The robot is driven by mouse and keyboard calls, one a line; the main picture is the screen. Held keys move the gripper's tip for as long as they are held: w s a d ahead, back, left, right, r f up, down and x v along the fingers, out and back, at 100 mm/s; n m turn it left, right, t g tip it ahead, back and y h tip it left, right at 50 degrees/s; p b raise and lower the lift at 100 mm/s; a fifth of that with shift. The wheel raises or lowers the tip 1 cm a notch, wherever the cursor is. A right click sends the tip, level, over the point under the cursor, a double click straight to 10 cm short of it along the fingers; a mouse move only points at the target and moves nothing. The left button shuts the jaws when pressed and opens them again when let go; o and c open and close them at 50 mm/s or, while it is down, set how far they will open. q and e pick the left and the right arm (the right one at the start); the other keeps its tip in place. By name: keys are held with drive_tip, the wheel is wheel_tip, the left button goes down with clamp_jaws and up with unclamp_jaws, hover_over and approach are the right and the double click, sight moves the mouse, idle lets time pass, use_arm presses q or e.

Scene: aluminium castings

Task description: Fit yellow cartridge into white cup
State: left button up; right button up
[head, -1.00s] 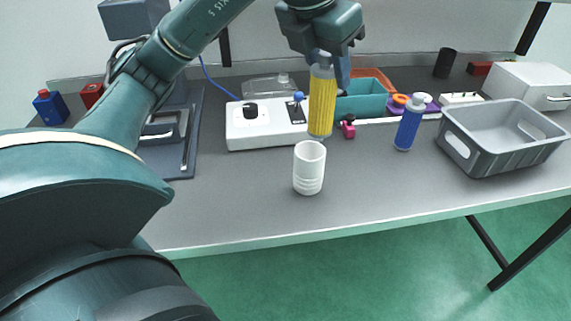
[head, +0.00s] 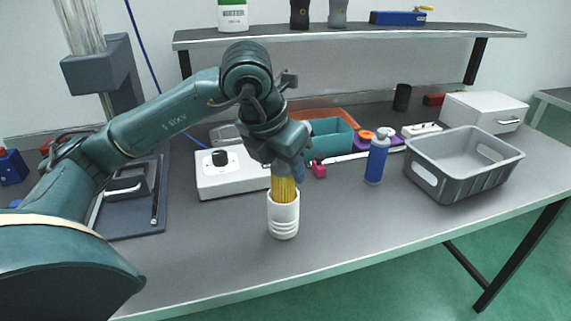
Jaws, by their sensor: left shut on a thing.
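The yellow cartridge (head: 284,188) stands upright with its lower part inside the white cup (head: 284,217). Its ribbed yellow upper part shows above the cup's rim. The white cup stands upright on the grey table, left of the blue bottle. My left gripper (head: 286,172) comes down from above and is shut on the top of the cartridge. The gripper hides the cartridge's top end. How deep the cartridge sits in the cup is hidden by the cup wall. My right gripper is not in view.
A blue bottle (head: 377,160) stands right of the cup, and a grey crate (head: 447,186) is farther right. A white box with a black knob (head: 220,180) is behind left. A teal bin (head: 331,138) is behind. The table front is clear.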

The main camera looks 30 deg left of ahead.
use_arm(q)
drive_tip(key=shift+f, duration=0.1)
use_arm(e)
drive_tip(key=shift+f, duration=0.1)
use_arm(q)
drive_tip(key=shift+f+b, duration=0.5)
drive_tip(key=shift+b, duration=0.2)
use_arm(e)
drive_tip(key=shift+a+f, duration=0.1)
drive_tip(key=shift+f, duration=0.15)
use_arm(q)
drive_tip(key=o, duration=1)
drive_tip(key=shift+o, duration=1.4)
drive_tip(key=shift+r, duration=0.15)
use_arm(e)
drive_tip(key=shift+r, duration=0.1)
